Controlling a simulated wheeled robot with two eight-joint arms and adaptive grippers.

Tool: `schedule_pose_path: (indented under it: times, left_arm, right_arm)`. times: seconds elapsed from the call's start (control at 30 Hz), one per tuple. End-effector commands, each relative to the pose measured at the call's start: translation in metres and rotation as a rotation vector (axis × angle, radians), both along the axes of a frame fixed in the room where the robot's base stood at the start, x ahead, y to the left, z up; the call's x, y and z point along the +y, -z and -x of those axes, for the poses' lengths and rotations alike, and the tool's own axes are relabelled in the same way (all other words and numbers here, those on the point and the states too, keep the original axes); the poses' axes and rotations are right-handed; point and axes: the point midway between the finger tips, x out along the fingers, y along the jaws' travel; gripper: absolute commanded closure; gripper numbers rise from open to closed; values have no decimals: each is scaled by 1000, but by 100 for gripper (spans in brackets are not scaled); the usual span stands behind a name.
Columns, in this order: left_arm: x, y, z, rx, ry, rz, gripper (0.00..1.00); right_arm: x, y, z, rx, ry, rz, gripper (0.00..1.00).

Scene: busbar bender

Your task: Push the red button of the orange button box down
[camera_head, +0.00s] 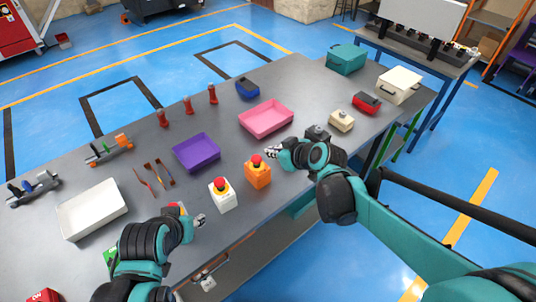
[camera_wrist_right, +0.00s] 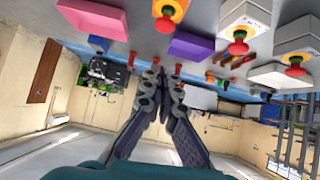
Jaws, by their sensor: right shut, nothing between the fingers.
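The orange button box (camera_head: 258,175) stands on the grey table, with its red button (camera_head: 256,160) on top. My right gripper (camera_head: 270,152) is shut and empty, beside the button to its right in the head view; I see no clear contact. In the right wrist view, which looks upside down, the orange box (camera_wrist_right: 178,6) and its red button (camera_wrist_right: 165,19) are at the top edge, apart from the shut fingertips (camera_wrist_right: 167,68). My left gripper (camera_head: 198,220) is low over the table near the white button box (camera_head: 222,198); its jaws are too small to judge.
The white box's red button (camera_head: 221,184) is close to the orange box. Purple (camera_head: 196,153) and pink (camera_head: 266,118) trays lie behind. The table's front edge is near.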

Motion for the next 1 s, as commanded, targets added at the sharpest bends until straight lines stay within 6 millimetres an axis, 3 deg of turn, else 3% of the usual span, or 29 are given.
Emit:
schedule_pose_path:
  times: [0.4, 0.63, 1.0]
  left_arm:
    - [0, 31, 0, 0, 0, 0, 60]
    - [0, 44, 0, 0, 0, 0, 60]
    - [0, 45, 0, 0, 0, 0, 60]
  right_arm:
    - [38, 56, -58, 0, -2, 0, 100]
    - [37, 86, -61, 0, 1, -1, 100]
    - [37, 92, -62, 0, 0, 0, 100]
